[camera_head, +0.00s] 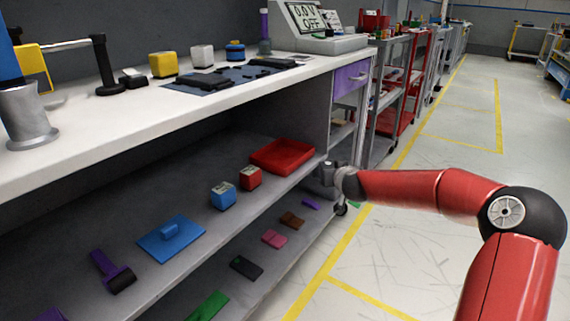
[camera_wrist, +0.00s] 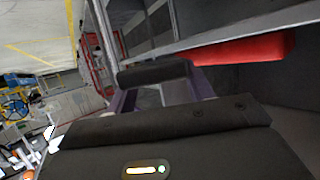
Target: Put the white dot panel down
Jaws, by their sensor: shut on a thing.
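My gripper (camera_head: 322,187) is at the right end of the lower shelves, just right of the red tray and below the worktop. It is small and partly dark against the shelf there. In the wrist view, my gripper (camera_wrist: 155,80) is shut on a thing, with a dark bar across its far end. I take the held thing to be the white dot panel, but its face and any dots are hidden. I cannot tell whether it touches the shelf.
The red tray (camera_head: 283,155) sits on the shelf, with a red cube (camera_head: 250,178), a blue cube (camera_head: 223,195) and a blue plate (camera_head: 171,239) to its left. Small coloured pieces lie on the lower level. A red cart (camera_head: 395,110) stands behind. The floor at right is open.

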